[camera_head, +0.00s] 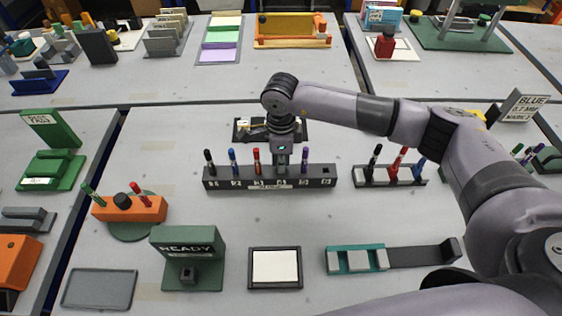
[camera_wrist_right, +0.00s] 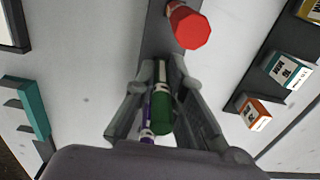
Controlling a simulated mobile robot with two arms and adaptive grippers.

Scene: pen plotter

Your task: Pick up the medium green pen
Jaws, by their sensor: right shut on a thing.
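My right gripper (camera_head: 281,168) points straight down over the dark pen rack (camera_head: 215,183) in the head view. In the right wrist view its fingers (camera_wrist_right: 163,90) are closed around a green pen (camera_wrist_right: 161,114). A purple pen (camera_wrist_right: 147,112) shows close beside it, next to the left finger. In the head view the gripper hides the green pen, and I cannot tell whether it is still seated in the rack. A black pen (camera_head: 209,158), a blue pen (camera_head: 232,158) and a red pen (camera_head: 257,157) stand left of the gripper. The purple pen (camera_head: 305,156) stands right of it. My left gripper is not in view.
A second rack (camera_head: 362,181) with several pens stands to the right. The rack's rightmost slot looks empty. A framed white pad (camera_head: 275,267), a green READY stand (camera_head: 186,243) and a teal fixture (camera_head: 336,262) lie in front. A dark machine (camera_head: 245,131) sits behind the rack.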

